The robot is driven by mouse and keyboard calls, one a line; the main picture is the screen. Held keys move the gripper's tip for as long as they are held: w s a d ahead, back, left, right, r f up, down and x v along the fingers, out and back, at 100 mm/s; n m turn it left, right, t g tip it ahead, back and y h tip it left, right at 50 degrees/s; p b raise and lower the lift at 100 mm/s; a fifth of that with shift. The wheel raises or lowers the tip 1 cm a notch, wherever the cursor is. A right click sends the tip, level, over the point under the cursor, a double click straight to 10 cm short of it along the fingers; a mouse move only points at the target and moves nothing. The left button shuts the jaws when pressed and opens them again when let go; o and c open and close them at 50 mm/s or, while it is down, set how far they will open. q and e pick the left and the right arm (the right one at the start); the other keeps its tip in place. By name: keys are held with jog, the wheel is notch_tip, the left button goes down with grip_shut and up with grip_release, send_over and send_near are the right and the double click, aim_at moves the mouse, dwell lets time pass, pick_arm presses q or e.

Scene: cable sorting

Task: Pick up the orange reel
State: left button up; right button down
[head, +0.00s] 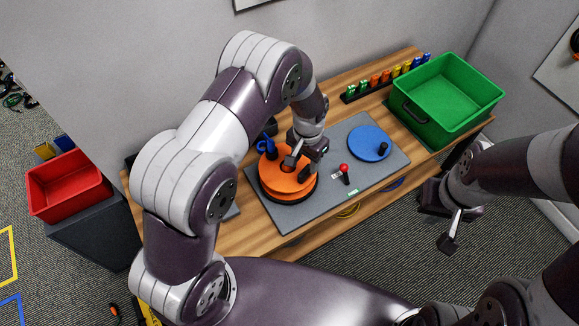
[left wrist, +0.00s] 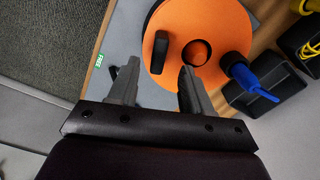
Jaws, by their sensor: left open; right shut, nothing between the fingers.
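The orange reel (head: 275,182) sits on a dark round base on the grey mat (head: 382,128) at the left of the bench. In the left wrist view the orange reel (left wrist: 225,32) shows its round top with a central hole and a dark upright knob (left wrist: 161,50). My left gripper (head: 305,160) is above the reel in the head view, partly hiding it. In the left wrist view my left gripper (left wrist: 158,80) is open, its fingers apart near the reel's edge, with nothing held. My right gripper (head: 447,228) is shut and empty, off the bench's front edge at the right.
A blue disc with a black knob (head: 366,140) and a red-topped lever (head: 345,173) are on the mat. A blue tool (left wrist: 245,75) stands close beside the reel. A green crate (head: 450,110) is at the bench's right, and a red bin (head: 68,190) is at far left.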

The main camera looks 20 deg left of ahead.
aim_at(306, 170)
pick_arm(q)
jog(key=f, duration=0.1)
jog(key=f+p, duration=0.1)
jog(key=f, duration=0.2)
jog(key=shift+s+f, duration=0.15)
jog(key=shift+s, duration=0.1)
jog(key=shift+w+d+f, duration=0.1)
jog(key=shift+d+f, duration=0.05)
jog(key=shift+f, duration=0.2)
jog(key=c, duration=0.4)
jog(key=shift+a, duration=0.2)
jog(key=c, duration=0.5)
jog(key=shift+d, duration=0.1)
grip_shut()
jog(key=shift+r, duration=0.1)
